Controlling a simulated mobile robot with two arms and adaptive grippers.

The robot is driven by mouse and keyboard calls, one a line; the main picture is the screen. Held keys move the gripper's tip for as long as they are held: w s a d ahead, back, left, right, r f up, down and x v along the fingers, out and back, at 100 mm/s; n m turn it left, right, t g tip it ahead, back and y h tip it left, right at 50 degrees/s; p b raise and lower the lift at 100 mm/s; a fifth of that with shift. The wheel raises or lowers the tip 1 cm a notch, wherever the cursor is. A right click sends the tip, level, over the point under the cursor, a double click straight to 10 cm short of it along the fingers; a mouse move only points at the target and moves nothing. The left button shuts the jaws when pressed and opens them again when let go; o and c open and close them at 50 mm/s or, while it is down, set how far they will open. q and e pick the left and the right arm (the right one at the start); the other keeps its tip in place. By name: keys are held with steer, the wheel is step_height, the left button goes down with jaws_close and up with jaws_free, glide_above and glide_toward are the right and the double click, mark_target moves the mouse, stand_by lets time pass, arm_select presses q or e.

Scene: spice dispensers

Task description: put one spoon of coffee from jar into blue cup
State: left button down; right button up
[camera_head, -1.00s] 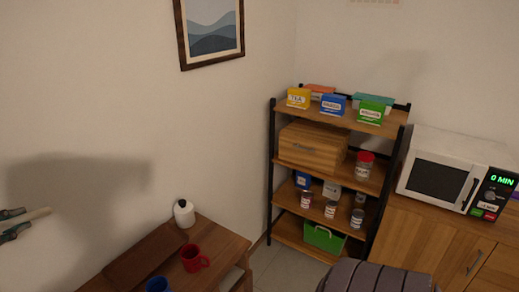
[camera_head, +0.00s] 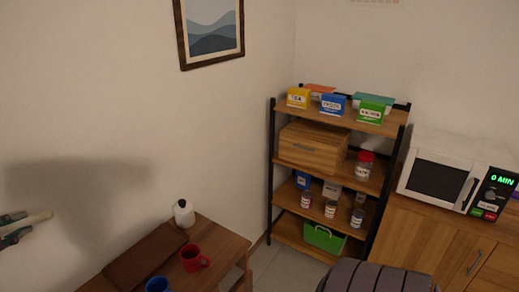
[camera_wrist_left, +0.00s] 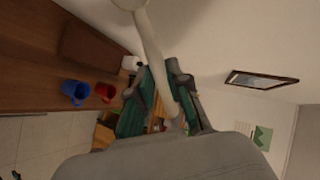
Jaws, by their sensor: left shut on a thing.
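My left gripper (camera_head: 14,230) is at the left edge of the head view, in front of the wall, shut on a pale spoon (camera_head: 40,218). In the left wrist view the spoon (camera_wrist_left: 152,40) runs up from between the fingers, its rounded end cut off by the top edge. The blue cup (camera_head: 157,285) stands on the low wooden table, partly cut off by the bottom edge; it also shows in the left wrist view (camera_wrist_left: 74,91). A jar with a red lid (camera_head: 364,167) stands on the shelf; its label is too small to read. My right gripper is out of view.
A red cup (camera_head: 193,259) and a white bottle (camera_head: 184,213) stand on the table (camera_head: 225,241). A shelf rack holds boxes, several cans and a green basket (camera_head: 323,238). A microwave (camera_head: 444,178) is at right. A dark padded thing (camera_head: 375,277) is at the bottom.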

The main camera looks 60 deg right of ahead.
arm_select(q)
steer(key=shift+f, duration=0.1)
step_height(320, 180, down, 5)
steer(key=shift+f+b, duration=0.2)
steer(key=shift+b, duration=0.95)
stand_by(0.5)
steer(key=shift+f, duration=0.6)
stand_by(1.6)
steer(key=shift+r, duration=0.1)
stand_by(0.5)
steer(key=shift+r+p, duration=1.75)
steer(key=shift+p, duration=0.15)
steer(key=shift+r, duration=0.15)
